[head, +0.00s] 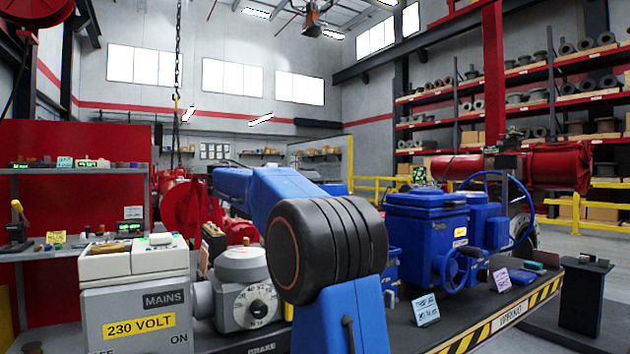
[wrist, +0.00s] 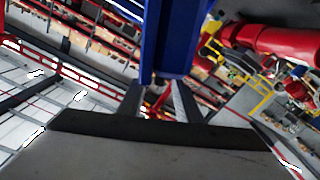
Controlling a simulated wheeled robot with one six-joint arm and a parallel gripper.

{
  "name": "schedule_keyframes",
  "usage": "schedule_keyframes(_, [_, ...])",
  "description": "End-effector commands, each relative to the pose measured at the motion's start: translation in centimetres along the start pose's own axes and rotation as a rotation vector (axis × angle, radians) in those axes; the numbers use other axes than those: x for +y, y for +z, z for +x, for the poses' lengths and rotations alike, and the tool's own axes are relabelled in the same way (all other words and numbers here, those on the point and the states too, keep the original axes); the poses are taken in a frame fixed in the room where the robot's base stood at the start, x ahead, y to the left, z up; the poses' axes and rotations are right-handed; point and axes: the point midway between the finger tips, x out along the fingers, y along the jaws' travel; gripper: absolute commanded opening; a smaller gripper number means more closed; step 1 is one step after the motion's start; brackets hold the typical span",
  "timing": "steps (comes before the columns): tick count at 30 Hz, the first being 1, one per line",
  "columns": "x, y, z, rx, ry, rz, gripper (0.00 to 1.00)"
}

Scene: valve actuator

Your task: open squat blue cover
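A blue actuator (head: 440,245) stands on the dark bench right of my arm in the head view. Its broad low cover (head: 425,199) sits flat on top and looks shut. A blue handwheel is on its front. A second blue housing (head: 482,220) is beside it, and I cannot tell for certain which lid is the named cover. My blue arm with its black joint fills the middle of the head view, and my gripper is hidden there. In the wrist view my gripper (wrist: 160,92) shows two dark fingers apart with background between them. No cover is seen between them.
A grey mains box (head: 135,300) and a grey dial unit (head: 245,290) stand on the left. Small cards (head: 426,309) and a striped bench edge (head: 500,322) lie before the actuator. A large blue wheel (head: 495,212) and a red cylinder (head: 540,168) are behind it.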

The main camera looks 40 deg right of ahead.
Motion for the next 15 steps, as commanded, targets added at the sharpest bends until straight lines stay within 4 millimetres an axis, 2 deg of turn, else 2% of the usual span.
schedule_keyframes(6, [0.0, 0.0, 2.7, -0.001, 0.001, 0.000, 0.31])
schedule_keyframes(15, [0.0, 0.0, 3.6, 0.000, 0.000, 0.000, 0.31])
